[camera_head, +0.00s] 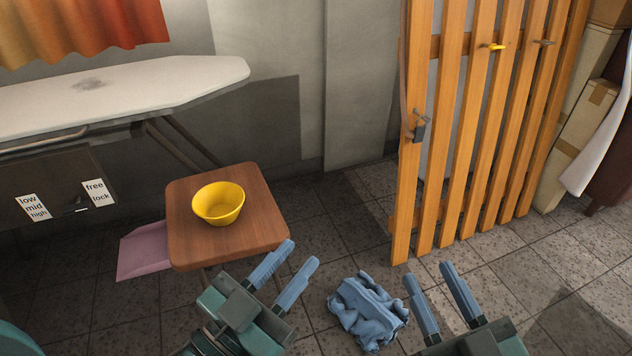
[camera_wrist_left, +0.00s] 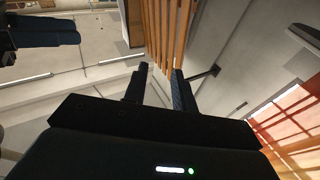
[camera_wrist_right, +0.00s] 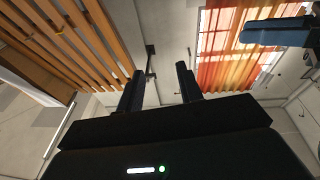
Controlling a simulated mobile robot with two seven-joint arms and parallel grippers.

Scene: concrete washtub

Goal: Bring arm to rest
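My left gripper (camera_head: 292,270) is in the lower middle of the head view, pointing up and to the right. Its two blue fingers are apart with nothing between them. My right gripper (camera_head: 436,284) is further right at the bottom edge, its fingers also apart and empty. In the left wrist view the left fingers (camera_wrist_left: 156,86) point toward wooden slats and a wall. In the right wrist view the right fingers (camera_wrist_right: 160,88) stand apart before a wall and an orange curtain. Neither gripper touches anything that I can see.
A yellow bowl (camera_head: 218,203) sits on a wooden stool (camera_head: 255,232), left of my left gripper. A crumpled blue cloth (camera_head: 367,310) appears between the grippers, seemingly on the tiled floor. An ironing board (camera_head: 120,88) stands at left. A slatted wooden gate (camera_head: 447,150) stands behind my right gripper.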

